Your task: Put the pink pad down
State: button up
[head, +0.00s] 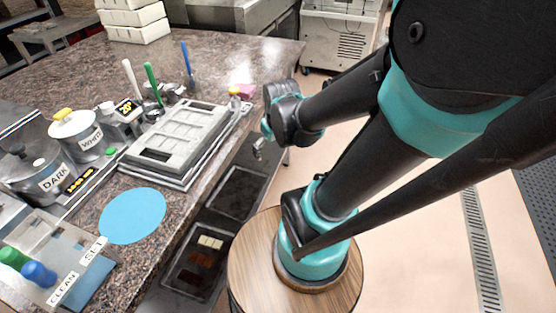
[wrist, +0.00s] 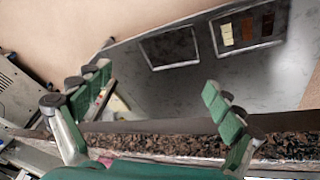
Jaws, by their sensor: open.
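The pink pad (head: 243,90) lies on the stone worktop near its right edge, beyond the mould tray, beside a small yellow item (head: 234,90). My gripper (head: 259,149) is off the worktop's right edge, on the near side of the pad and apart from it. In the wrist view my gripper (wrist: 158,82) has its green fingers spread wide with nothing between them.
A grey mould tray (head: 180,143) fills the middle of the worktop (head: 215,60). Pots, upright tools and a blue disc (head: 132,215) stand or lie to its left and front. Below the edge, a lower shelf (wrist: 205,85) holds dark trays, one with chocolate pieces.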

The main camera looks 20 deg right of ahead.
jog(key=s+f+m, duration=0.1)
jog(key=s+m, duration=0.1)
jog(key=s+f+m, duration=0.1)
jog(key=shift+s+d+f+m, duration=0.1)
jog(key=shift+s+f+m, duration=0.25)
jog(key=shift+m, duration=0.05)
jog(key=shift+o, duration=0.5)
